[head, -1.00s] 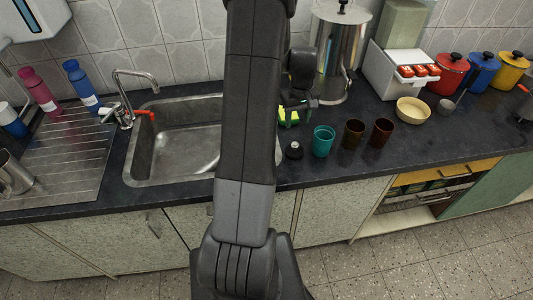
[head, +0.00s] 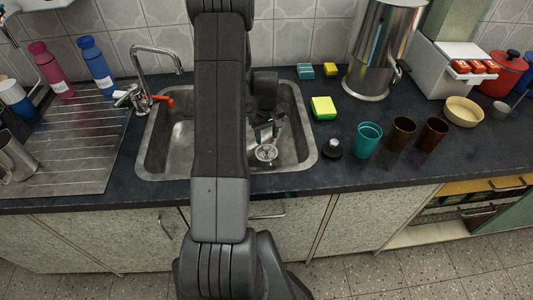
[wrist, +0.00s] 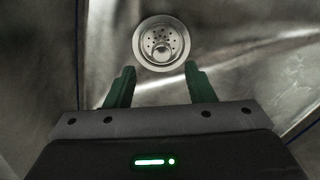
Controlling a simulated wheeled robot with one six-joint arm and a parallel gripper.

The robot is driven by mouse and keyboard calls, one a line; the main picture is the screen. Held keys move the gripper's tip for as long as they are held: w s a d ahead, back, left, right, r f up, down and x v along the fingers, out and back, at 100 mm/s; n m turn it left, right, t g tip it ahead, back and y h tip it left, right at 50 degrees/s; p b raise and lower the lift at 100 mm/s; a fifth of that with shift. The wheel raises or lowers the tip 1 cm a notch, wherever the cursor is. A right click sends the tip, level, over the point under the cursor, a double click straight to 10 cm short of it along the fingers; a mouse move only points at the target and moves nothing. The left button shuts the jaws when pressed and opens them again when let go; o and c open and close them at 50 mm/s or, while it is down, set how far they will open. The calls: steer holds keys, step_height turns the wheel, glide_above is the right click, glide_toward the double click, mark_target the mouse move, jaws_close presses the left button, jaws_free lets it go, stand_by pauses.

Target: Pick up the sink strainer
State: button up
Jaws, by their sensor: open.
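The sink strainer (head: 266,153) is a round steel disc with holes and a small ring on top. It sits in the steel sink (head: 158,165), and in the wrist view the strainer (wrist: 161,43) lies just beyond my fingertips, near the top middle. My gripper (head: 265,128) is over the sink above the strainer; in the wrist view its two green fingers (wrist: 160,80) are apart with nothing between them. My arm hides part of the sink in the head view.
Right of the sink stand a dark stopper (head: 332,149), a teal tumbler (head: 366,141), two brown tumblers (head: 402,133) and a yellow-green sponge (head: 323,108). Bottles (head: 97,66) stand on the drainer at left.

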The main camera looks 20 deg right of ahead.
mark_target(267, 147)
steer(key=shift+s+f, duration=0.15)
steer(key=shift+f, duration=2.45)
steer(key=c, duration=1)
